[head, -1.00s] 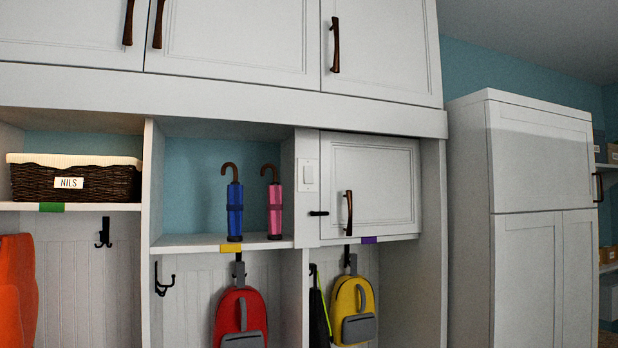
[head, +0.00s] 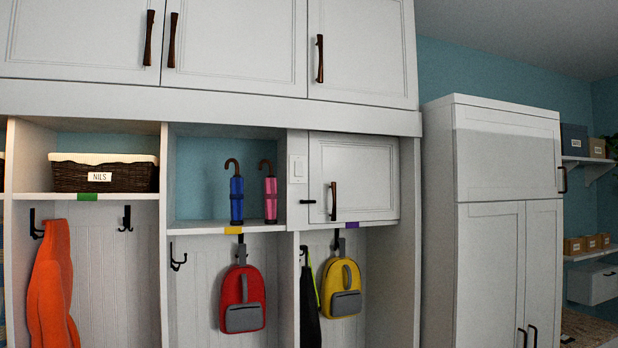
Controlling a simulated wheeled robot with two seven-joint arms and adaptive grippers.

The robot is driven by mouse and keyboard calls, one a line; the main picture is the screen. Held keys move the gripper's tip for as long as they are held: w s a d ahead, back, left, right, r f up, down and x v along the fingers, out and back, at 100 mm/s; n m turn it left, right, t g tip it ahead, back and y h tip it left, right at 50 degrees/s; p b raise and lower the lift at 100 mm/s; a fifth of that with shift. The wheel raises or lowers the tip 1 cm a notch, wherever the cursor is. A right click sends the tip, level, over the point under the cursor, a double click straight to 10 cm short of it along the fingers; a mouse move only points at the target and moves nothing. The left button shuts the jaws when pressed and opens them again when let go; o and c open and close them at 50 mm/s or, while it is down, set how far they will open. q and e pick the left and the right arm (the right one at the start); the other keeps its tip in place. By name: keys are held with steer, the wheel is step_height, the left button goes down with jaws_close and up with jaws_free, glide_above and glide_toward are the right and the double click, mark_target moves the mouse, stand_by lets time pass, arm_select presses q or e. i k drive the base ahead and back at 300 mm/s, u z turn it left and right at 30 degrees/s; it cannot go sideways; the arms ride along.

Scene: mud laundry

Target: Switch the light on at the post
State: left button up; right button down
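A white light switch (head: 297,168) is set on the narrow white post (head: 298,215) between the umbrella cubby and the small closed cabinet door (head: 354,178). It is a pale rocker in a plate; I cannot tell which way it is pressed. A black peg or latch (head: 307,202) sticks out just below it. Neither of my grippers shows in the head view.
A blue umbrella (head: 237,194) and a pink umbrella (head: 270,194) stand in the cubby left of the post. A red backpack (head: 242,300) and a yellow backpack (head: 341,288) hang below. A tall white cabinet (head: 505,220) stands at right.

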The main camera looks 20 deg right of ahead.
mark_target(299, 165)
steer(key=z, duration=0.55)
steer(key=i, duration=1.7)
steer(key=u, duration=0.5)
